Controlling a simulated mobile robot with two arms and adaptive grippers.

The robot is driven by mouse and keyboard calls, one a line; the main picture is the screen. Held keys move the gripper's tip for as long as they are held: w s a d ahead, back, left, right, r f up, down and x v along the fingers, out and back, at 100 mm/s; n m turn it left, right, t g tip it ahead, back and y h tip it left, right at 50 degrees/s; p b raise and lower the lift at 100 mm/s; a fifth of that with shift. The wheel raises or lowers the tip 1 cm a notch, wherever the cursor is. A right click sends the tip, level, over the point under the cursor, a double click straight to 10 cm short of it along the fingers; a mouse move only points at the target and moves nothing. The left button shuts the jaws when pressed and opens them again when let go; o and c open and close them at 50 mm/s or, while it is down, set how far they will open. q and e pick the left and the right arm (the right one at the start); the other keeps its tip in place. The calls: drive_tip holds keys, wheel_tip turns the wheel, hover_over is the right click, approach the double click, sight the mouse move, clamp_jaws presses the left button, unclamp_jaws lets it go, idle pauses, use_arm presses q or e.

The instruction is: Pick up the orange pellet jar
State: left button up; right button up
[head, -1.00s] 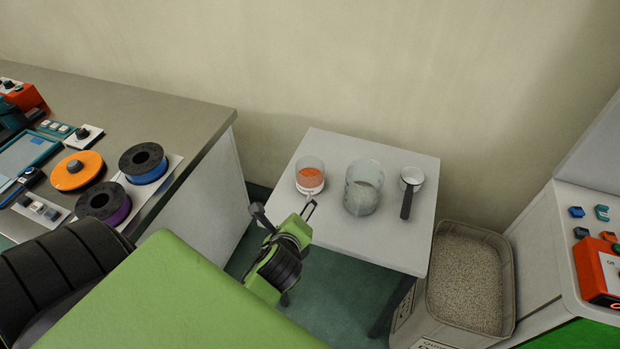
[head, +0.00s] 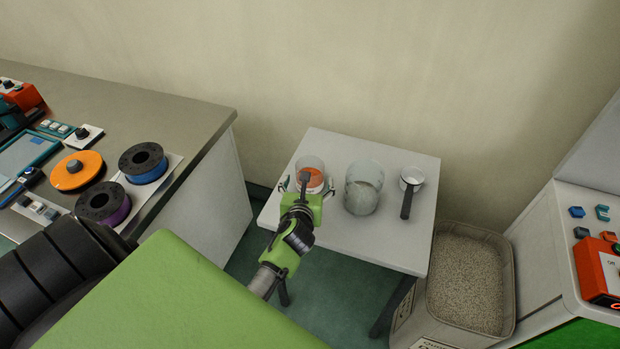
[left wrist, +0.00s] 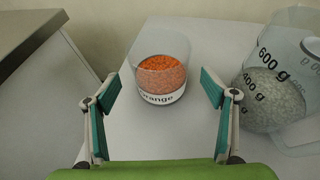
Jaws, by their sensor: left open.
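The orange pellet jar (head: 311,172) is a clear jar of orange pellets with a white label, upright near the left edge of a small white table (head: 385,236). It also shows in the left wrist view (left wrist: 161,75), where its label reads "Orange". My left gripper (head: 306,184) is open, its fingers spread to the left and right of the jar. In the left wrist view the fingertips (left wrist: 158,88) stand apart from the jar on both sides. Part of the jar is hidden behind my gripper in the head view. My right gripper is not in view.
A clear measuring beaker (head: 363,187) with pale pellets stands right of the jar. A scoop (head: 409,188) with a dark handle lies farther right. A bin of pellets (head: 467,280) is beside the table. A workbench (head: 185,115) with spools stands at left.

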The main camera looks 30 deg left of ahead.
sight(311, 170)
use_arm(q)
drive_tip(key=shift+x, duration=2.85)
drive_tip(key=c, duration=1.4)
